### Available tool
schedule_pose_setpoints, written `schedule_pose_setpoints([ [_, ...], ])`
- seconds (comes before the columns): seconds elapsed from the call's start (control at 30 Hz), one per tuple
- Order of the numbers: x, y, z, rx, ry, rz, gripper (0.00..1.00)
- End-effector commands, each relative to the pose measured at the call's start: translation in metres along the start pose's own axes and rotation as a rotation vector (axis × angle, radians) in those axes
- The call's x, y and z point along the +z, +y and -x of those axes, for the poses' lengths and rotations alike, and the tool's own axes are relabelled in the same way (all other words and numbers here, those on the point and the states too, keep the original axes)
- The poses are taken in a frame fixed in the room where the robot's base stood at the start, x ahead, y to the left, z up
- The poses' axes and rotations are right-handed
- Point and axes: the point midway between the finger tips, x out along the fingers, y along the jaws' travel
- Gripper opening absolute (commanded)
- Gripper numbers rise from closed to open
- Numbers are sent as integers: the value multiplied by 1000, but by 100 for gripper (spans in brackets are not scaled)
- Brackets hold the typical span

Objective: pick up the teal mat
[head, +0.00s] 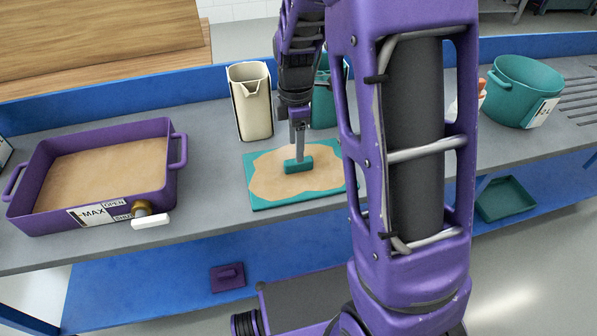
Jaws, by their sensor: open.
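The teal mat (262,203) lies flat on the grey counter, near the middle of the head view. An irregular tan patch (268,178) covers most of its top, leaving teal at the edges and corners. A small teal block (298,166) shows at the mat's middle; I cannot tell if it is part of the mat. My gripper (298,154) is open and points down over the mat, right at this block. I cannot tell whether the fingers touch it. My arm hides the mat's right end.
A cream pitcher (252,105) stands just behind the mat, with a teal container (323,105) beside it, partly hidden. A purple tray (165,192) with a tap sits left. A teal pot (520,90) stands right. A purple piece (228,277) lies on the lower blue shelf.

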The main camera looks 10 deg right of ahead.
Motion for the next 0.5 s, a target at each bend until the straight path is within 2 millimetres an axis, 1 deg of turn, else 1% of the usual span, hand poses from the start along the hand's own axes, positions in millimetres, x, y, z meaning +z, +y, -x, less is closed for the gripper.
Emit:
schedule_pose_setpoints([
  [0.03,0,0,-5,-2,0,0,62],
  [0.17,0,0,-12,-1,0,0,62],
  [0.4,5,-2,-47,-2,0,-1,62],
  [0.5,5,-2,-56,-1,-1,0,62],
])
